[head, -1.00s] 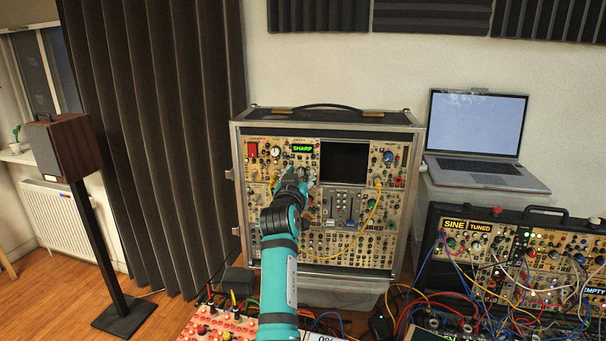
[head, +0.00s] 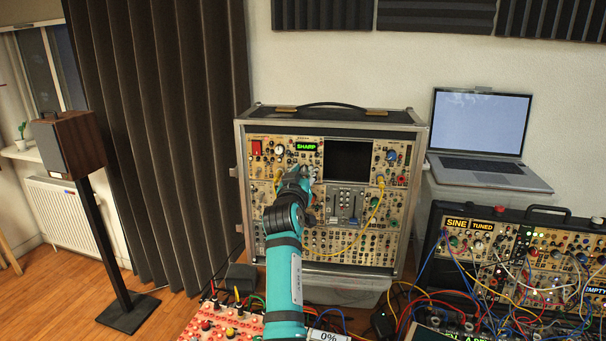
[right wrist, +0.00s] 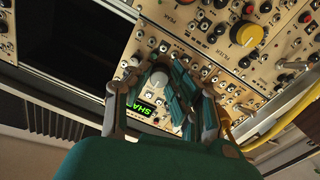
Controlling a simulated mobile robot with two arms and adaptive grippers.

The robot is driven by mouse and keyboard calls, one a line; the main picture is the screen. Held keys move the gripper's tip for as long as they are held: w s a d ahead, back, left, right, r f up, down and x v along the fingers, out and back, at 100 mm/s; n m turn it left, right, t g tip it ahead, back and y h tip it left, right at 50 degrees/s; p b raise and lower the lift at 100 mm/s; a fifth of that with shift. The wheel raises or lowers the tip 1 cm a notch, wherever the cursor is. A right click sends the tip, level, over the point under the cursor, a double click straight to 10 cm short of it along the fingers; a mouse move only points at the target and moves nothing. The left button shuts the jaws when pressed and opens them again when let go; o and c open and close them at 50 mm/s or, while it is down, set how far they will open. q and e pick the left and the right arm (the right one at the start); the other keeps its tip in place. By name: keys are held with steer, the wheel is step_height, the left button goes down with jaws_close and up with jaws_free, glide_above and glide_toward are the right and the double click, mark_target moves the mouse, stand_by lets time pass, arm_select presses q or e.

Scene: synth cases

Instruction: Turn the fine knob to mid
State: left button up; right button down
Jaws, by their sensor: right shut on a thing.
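The fine knob is probably the pale grey round knob (right wrist: 158,79) between my fingers in the right wrist view. My right gripper (head: 302,174) is shut on it, in front of the upright synth case (head: 240,190). It also shows in the right wrist view (right wrist: 160,74), with a finger on each side of the knob. The knob's pointer cannot be made out. My left gripper is not in view.
A yellow cable (head: 366,228) hangs on the case right of my arm. A dark screen (head: 348,161) and sliders (head: 346,204) are beside the gripper. A second synth case (head: 530,213) with many cables and a laptop (head: 481,130) stand at the right.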

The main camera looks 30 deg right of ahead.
mark_target(305, 133)
steer(key=c, duration=1.2)
jaws_free()
steer(key=shift+r, duration=0.3)
step_height(305, 133, up, 9)
steer(key=shift+r, duration=0.2)
steer(key=shift+f, duration=0.15)
